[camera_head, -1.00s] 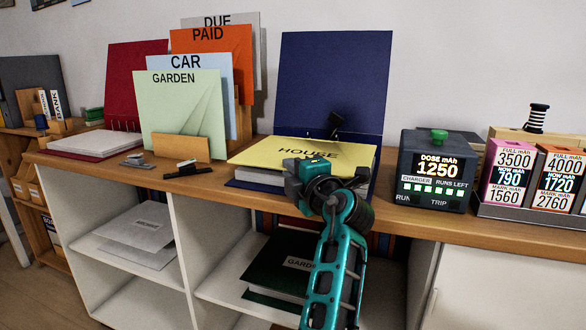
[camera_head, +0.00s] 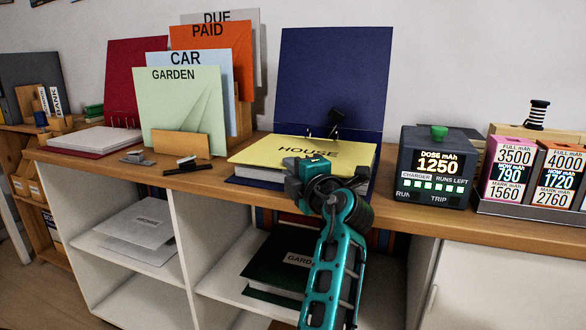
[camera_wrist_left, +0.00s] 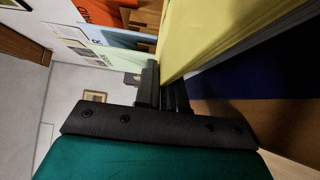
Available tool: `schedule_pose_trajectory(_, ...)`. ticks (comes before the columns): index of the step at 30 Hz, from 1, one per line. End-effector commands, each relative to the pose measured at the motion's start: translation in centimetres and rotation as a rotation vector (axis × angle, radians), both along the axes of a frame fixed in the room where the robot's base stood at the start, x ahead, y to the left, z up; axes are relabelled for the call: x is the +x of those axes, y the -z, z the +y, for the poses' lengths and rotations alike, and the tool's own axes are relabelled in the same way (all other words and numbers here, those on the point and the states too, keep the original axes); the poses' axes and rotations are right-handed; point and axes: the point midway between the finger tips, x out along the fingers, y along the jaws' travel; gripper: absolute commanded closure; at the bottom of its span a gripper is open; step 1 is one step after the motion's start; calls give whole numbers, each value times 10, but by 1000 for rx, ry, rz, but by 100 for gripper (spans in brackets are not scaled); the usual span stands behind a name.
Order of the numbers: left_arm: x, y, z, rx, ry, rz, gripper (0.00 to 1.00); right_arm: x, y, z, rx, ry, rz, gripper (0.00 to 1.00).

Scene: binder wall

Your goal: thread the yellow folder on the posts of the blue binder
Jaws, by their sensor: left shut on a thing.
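The blue binder (camera_head: 331,80) stands open on the wooden counter, its cover upright against the wall. The yellow folder (camera_head: 335,160), labelled HOUSE, lies over the white page stack (camera_head: 258,174) in the binder. Thin post tips show at its far edge, near a small black clip-like part (camera_head: 336,115). I cannot tell whether the posts pass through the folder's holes. My left gripper (camera_head: 306,172) is shut on the folder's near edge. In the left wrist view, the fingers (camera_wrist_left: 163,85) pinch the edge of the yellow folder (camera_wrist_left: 205,30). My right gripper is not in view.
An upright rack (camera_head: 182,145) of labelled folders stands left of the binder, with a black clip-like item (camera_head: 187,168) before it. An open red binder (camera_head: 137,75) is further left. A charger box (camera_head: 437,165) stands right, beside battery blocks (camera_head: 510,172).

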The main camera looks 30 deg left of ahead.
Motion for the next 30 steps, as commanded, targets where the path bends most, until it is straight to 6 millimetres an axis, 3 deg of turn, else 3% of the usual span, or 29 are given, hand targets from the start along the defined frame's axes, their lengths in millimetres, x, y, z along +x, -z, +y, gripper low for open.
schedule_pose_trajectory(21,0,5,0,0,0,0,100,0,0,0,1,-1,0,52)
schedule_pose_trajectory(22,0,5,0,-1,0,1,90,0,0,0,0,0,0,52)
schedule_pose_trajectory(30,0,6,0,-2,-1,2,64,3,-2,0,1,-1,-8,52)
